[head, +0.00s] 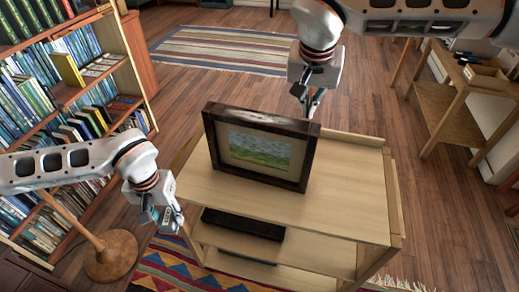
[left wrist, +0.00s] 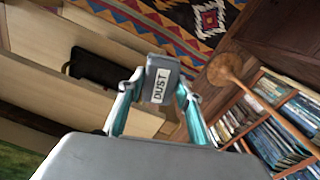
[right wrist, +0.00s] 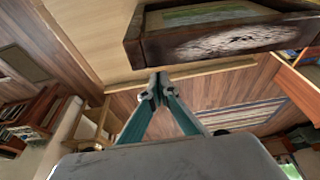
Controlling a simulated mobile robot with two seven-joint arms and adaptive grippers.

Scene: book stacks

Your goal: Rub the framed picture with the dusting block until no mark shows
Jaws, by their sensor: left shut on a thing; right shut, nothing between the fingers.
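The framed picture (head: 255,148), a green landscape in a dark wooden frame, stands upright on the top of a pale wooden cart (head: 345,190). In the right wrist view a whitish, patchy mark (right wrist: 225,40) shows on a dark face of the frame. My left gripper (head: 165,217) is shut on the grey dusting block (left wrist: 159,82), labelled DUST, off the cart's left side and apart from the picture. My right gripper (head: 311,112) is shut and empty, pointing down close to the frame's far right top corner; I cannot tell whether it touches.
A black flat box (head: 243,224) lies on the cart's middle shelf. A bookcase (head: 70,90) and a round wooden stand base (head: 110,255) are at left. A wooden desk (head: 440,105) is at right. The cart top right of the picture is clear.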

